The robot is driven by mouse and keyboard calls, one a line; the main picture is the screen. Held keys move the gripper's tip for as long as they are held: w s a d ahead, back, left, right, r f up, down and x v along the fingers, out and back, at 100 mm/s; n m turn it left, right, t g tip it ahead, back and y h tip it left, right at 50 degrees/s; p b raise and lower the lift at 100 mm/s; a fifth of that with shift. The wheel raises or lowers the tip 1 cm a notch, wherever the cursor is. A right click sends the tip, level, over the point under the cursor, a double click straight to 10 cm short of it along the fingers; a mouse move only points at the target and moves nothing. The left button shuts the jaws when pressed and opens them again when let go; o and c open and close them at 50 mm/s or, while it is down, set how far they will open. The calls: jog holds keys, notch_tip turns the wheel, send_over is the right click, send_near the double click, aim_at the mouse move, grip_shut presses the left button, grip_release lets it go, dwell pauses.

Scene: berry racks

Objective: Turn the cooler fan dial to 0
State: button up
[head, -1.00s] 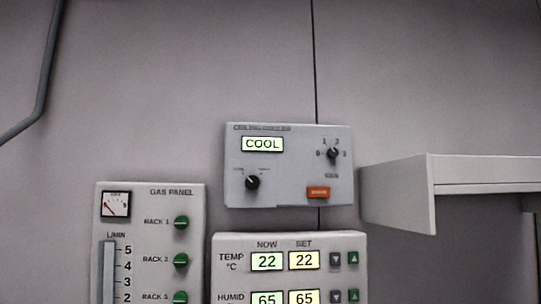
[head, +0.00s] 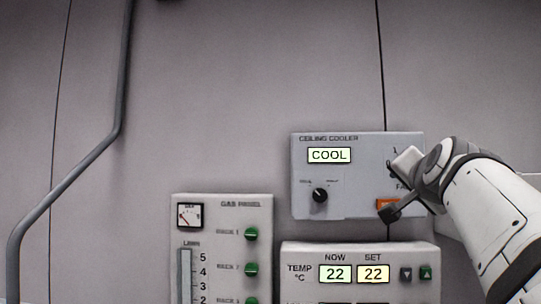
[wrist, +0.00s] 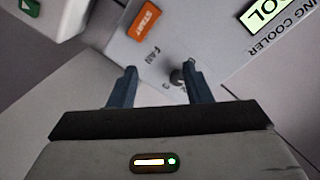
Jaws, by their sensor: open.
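The ceiling cooler panel (head: 357,203) is a grey box on the wall with a lit COOL display (head: 329,155). Its dark fan dial (head: 390,169) is largely covered by my gripper in the head view. My gripper (head: 396,187) is open in front of the panel's right side. In the wrist view, the fan dial (wrist: 178,77) shows close beside the right finger, which partly hides it; the FAN label lies between the fingers. I cannot tell whether finger and dial touch, nor which number the dial points to. The fingers (wrist: 160,84) are apart with nothing gripped.
An orange START button (wrist: 143,20) is near the fan dial. Another black knob (head: 319,195) is at the panel's lower left. A gas panel (head: 224,204) with green knobs and a temperature panel (head: 310,252) are below. A pipe (head: 75,175) runs along the left wall.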

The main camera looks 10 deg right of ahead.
notch_tip(320, 180, up, 5)
jog(key=d+m+h, duration=0.1)
jog(key=d, duration=0.1)
jog(key=p+x, duration=0.2)
jog(key=x, duration=0.4)
jog(key=shift+w+t+p, duration=0.3)
jog(key=shift+w+p, duration=0.05)
jog(key=shift+p, duration=0.05)
jog(key=shift+c, duration=0.4)
jog(key=shift+f, duration=0.1)
grip_shut()
